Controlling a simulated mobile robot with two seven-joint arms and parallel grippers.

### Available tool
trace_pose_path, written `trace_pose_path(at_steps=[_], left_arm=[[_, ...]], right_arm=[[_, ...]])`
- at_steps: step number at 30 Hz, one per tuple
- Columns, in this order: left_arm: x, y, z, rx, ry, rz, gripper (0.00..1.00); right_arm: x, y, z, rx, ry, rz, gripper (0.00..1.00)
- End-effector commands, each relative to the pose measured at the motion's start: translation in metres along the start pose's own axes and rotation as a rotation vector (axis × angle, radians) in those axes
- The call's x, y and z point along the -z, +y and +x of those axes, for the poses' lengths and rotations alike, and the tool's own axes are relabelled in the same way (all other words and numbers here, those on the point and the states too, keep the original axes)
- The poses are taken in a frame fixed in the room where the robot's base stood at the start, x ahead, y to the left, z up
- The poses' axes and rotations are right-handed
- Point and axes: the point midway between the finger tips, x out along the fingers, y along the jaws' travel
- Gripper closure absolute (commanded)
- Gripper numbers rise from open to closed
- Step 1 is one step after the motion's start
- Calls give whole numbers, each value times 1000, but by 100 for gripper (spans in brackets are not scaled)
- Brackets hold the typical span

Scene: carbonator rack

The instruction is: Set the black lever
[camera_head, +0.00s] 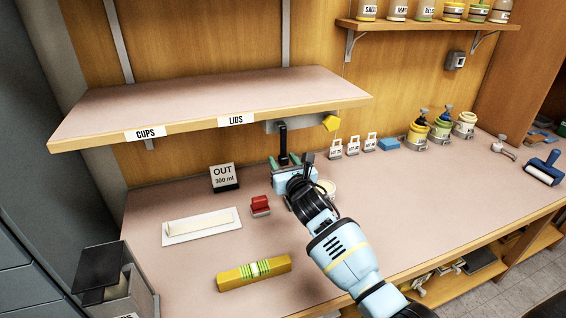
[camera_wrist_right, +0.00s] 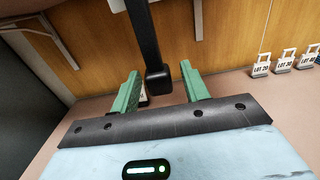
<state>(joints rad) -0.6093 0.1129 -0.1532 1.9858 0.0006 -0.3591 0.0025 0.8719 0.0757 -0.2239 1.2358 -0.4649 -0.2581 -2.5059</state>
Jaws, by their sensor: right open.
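The black lever (camera_head: 283,140) hangs down from a grey unit (camera_head: 300,122) under the shelf's front edge. It also shows in the right wrist view (camera_wrist_right: 144,40), where its lower end is a thick black block. My right gripper (camera_head: 285,161) is at the lever's lower end. In the right wrist view, the green fingers of my gripper (camera_wrist_right: 160,78) are open, one on each side of the lever's end, with gaps visible. I cannot tell how deep the lever sits between them. My left gripper is not in view.
The shelf (camera_head: 200,98) with CUPS and LIDS labels overhangs the bench. A yellow knob (camera_head: 331,122) is at the unit's right end.

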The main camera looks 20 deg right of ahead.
Motion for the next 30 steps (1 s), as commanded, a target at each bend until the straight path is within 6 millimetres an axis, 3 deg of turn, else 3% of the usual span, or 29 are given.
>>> trace_pose_path(at_steps=[8,19,30], left_arm=[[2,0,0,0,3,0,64],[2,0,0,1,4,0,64],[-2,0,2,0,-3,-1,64]], right_arm=[[-1,0,1,0,-1,0,55],[-1,0,1,0,-1,-1,100],[1,0,5,0,0,17,100]])
